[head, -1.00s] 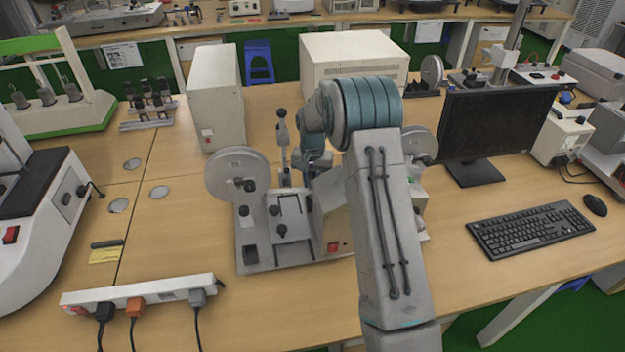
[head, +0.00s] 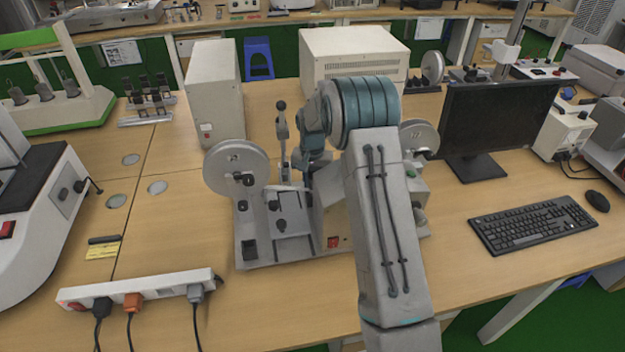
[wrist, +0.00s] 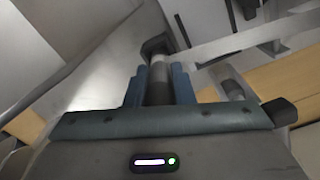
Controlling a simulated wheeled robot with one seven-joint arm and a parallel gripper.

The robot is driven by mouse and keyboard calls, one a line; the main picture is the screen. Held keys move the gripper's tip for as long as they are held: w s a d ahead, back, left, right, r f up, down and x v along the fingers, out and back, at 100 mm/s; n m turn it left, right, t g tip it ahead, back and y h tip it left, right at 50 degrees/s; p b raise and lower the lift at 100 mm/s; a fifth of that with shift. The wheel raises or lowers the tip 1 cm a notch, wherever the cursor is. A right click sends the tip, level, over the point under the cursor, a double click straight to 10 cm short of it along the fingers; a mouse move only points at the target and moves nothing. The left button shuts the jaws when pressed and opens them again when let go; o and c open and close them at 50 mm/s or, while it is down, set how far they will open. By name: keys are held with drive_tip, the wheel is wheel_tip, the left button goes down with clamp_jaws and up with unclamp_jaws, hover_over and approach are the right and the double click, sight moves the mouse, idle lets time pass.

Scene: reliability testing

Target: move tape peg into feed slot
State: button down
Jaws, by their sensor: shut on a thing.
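In the wrist view my gripper (wrist: 157,88) has its two blue fingers closed around a grey cylindrical peg (wrist: 158,70) with a dark block at its far end. A pale strip runs to the right from near that end. In the head view my gripper is mostly hidden behind my arm, over the middle of the tape machine (head: 290,250). The machine has a grey reel (head: 222,160) at left and another reel (head: 418,134) at right, partly covered by my arm. I cannot make out the feed slot clearly in either view.
A monitor (head: 495,122), keyboard (head: 535,222) and mouse (head: 597,201) are on the right. A power strip (head: 150,288) lies at front left. A tall white box (head: 214,95) and a wide box (head: 352,50) stand behind the machine.

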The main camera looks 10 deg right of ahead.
idle(0.3)
drive_tip(key=shift+f+b, duration=0.35)
drive_tip(key=shift+f, duration=0.05)
drive_tip(key=c, duration=0.6)
unclamp_jaws()
drive_tip(key=shift+r, duration=0.1)
drive_tip(key=shift+r+p, duration=1.9)
drive_tip(key=shift+r, duration=1.6)
